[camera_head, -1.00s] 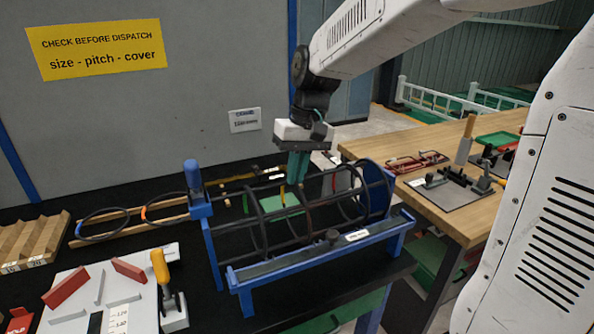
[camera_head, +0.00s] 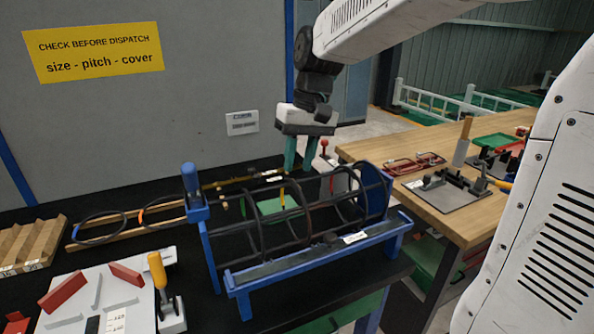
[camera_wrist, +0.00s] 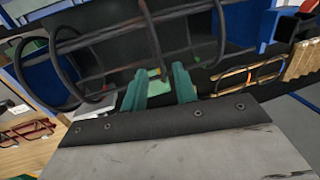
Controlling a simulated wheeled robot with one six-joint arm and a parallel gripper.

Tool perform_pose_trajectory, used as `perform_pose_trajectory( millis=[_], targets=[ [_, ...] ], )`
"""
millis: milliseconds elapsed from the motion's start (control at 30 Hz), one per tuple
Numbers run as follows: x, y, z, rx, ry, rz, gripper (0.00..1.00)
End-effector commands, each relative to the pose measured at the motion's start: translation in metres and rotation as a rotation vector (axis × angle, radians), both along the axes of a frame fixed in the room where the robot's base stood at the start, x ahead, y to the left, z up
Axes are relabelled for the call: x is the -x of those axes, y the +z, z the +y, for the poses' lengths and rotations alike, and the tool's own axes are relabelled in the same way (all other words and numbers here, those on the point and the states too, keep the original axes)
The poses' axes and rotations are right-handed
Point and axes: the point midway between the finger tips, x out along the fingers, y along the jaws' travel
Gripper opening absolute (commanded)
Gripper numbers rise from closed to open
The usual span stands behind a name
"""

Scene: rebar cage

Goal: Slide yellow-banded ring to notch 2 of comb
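The cage of dark rings and long bars lies in a blue stand (camera_head: 330,259) on the black bench. A yellow band (camera_head: 283,194) marks a dark ring near the cage's middle. Other rings sit to its left and right. My gripper (camera_head: 300,168) is above the cage's back side, pointing down, with its teal fingers apart. It looks a little above and right of the yellow band. In the wrist view my gripper (camera_wrist: 161,82) shows nothing held between the fingers. A strip with a white label (camera_head: 272,178) lies behind the cage. I cannot make out the comb's notches.
Loose rings with coloured bands (camera_head: 155,211) lie on a wooden rack at left. A white board (camera_head: 105,300) with red blocks and a yellow-handled tool (camera_head: 158,272) stand in front. A wooden table (camera_head: 440,195) with tools is at right. The grey wall rises close behind.

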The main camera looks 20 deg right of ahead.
Motion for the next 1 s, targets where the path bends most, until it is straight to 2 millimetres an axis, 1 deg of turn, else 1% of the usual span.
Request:
perform_pose_trajectory(
  millis=[33,200,367,867,967,1000],
  targets=[
    [-0.001,0.01,-0.002,0.0,-0.001,-0.005,0.29],
    [-0.001,0.033,-0.007,0.0,0.0,-0.002,0.29],
    [0.0,0.042,-0.008,0.0,0.0,-0.001,0.29],
    [-0.001,0.042,-0.009,0.003,-0.01,-0.001,0.29],
    [0.011,0.026,-0.012,0.021,-0.025,0.03,0.29],
    [0.022,0.02,-0.013,0.032,-0.032,0.041,0.29]
  ],
)
